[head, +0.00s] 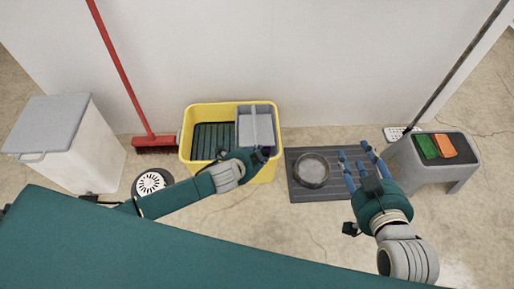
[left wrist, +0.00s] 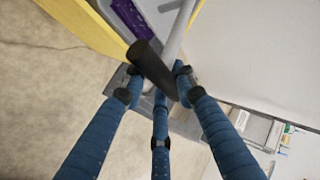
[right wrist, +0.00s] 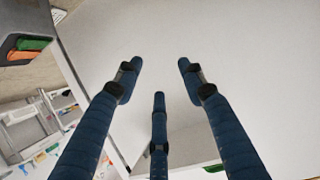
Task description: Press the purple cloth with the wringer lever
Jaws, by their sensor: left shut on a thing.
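The yellow mop bucket (head: 186,135) stands against the wall with a grey wringer (head: 243,127) at its right side. The purple cloth (left wrist: 128,18) lies inside the wringer in the left wrist view; I cannot make it out in the head view. The wringer lever (left wrist: 178,35) is a grey bar with a black grip (left wrist: 152,72). My left gripper (head: 262,158) is at the bucket's front right corner, with its fingers closed around the black grip, which also shows in the left wrist view (left wrist: 160,85).
A dark mat (head: 302,193) with a round grey pan (head: 312,170) lies right of the bucket. A red broom (head: 155,142) and white bin (head: 85,150) stand at left.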

